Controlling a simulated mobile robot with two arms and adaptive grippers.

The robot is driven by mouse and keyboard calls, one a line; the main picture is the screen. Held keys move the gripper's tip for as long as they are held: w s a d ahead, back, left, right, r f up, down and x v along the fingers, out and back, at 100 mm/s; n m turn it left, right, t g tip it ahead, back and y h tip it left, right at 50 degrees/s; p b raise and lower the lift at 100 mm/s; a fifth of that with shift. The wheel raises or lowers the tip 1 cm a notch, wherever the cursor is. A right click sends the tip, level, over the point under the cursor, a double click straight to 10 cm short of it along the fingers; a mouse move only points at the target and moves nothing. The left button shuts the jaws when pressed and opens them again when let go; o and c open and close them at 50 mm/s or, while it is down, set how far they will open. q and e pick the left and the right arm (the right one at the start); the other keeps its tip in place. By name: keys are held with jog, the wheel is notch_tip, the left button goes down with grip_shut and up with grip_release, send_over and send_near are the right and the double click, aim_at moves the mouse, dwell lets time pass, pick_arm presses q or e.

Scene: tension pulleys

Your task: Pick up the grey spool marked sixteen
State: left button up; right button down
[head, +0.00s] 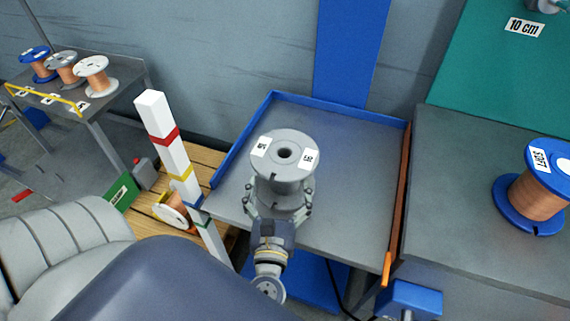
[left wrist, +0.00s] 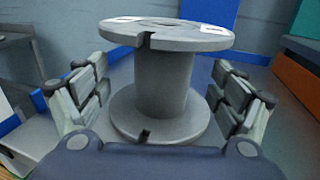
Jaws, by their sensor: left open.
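A grey spool (head: 284,172) stands upright on the grey tray table with the blue rim (head: 345,215). Two white labels lie on its top flange; their marks are too small to read for sure. My left gripper (head: 280,212) is open at the spool's near side. In the left wrist view, the spool's bare grey core (left wrist: 162,82) stands between the spread fingers of my left gripper (left wrist: 163,92), with a gap on each side. The fingers lie at a height between the two flanges. My right gripper is not in view.
A blue spool with copper wire (head: 537,195) stands on the grey bench at right. Three wound spools (head: 66,70) stand on a far-left table. A striped post (head: 168,143) and a wooden pallet (head: 152,207) are left of the tray table. An orange-brown edge (head: 401,200) borders its right side.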

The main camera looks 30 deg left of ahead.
pick_arm(q)
jog(key=shift+x, duration=0.85)
jog(key=x, duration=0.4)
jog(key=shift+w+d+f+p, duration=0.2)
jog(key=shift+w+p, duration=0.05)
jog(key=shift+p, duration=0.05)
jog(key=shift+w+a+f, duration=0.1)
jog(key=shift+w+a, duration=0.1)
jog(key=shift+w, duration=0.2)
jog(key=c, duration=1.4)
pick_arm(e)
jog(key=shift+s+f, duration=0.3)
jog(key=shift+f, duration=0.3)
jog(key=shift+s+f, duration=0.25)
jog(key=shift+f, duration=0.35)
